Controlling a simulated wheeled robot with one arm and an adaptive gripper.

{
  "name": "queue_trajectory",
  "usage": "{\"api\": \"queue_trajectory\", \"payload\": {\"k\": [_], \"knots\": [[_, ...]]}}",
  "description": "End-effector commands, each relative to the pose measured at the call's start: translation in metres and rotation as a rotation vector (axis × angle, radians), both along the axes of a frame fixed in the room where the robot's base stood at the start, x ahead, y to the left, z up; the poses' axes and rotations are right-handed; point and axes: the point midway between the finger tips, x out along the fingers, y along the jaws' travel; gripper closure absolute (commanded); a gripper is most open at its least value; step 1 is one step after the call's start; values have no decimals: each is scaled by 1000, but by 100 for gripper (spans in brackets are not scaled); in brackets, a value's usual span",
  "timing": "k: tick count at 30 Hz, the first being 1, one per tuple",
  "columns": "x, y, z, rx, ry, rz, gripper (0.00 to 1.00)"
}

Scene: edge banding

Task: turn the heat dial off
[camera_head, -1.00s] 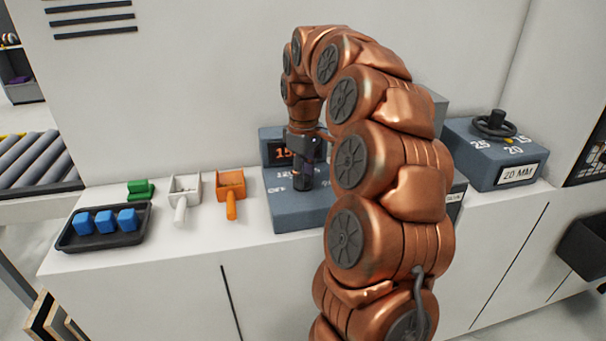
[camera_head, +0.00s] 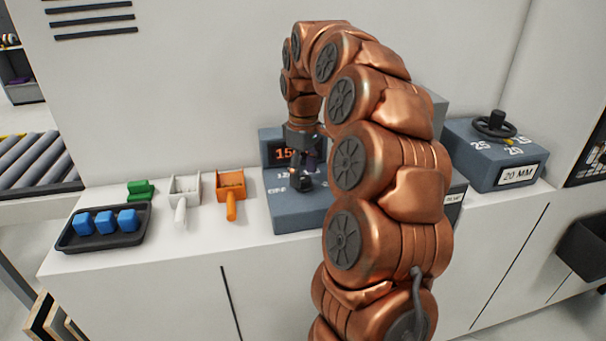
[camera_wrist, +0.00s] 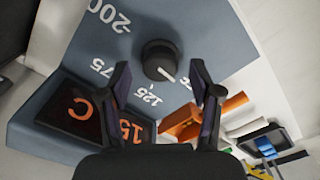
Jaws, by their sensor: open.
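The heat dial is a round black knob (camera_wrist: 160,57) with a white pointer line, on a blue-grey control box (camera_head: 295,216). In the wrist view the pointer faces the side between 125 and the partly hidden OFF mark; its exact setting is unclear. The dial also shows in the head view (camera_head: 302,182). My gripper (camera_wrist: 162,88) is open, with its two dark fingers apart and the dial seen between and beyond their tips. They appear clear of the knob. An orange-lit display (camera_wrist: 92,112) is partly hidden; part of its number and a C show.
Left of the box are an orange scoop-like tool (camera_head: 231,186), a white one (camera_head: 184,190), a green block (camera_head: 141,190) and a black tray (camera_head: 105,240) of blue blocks. A second box with a handwheel (camera_head: 494,125) stands right. My arm hides the bench's middle.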

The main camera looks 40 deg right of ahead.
Motion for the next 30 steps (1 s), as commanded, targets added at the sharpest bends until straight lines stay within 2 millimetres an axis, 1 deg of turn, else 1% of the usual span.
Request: {"api": "queue_trajectory", "payload": {"k": [12,15,20,30], "knots": [[2,0,49,-2,-5,-1,36],[2,0,57,-2,-5,0,36],[1,0,64,-1,-4,0,36],[1,0,64,-1,-4,0,36]]}}
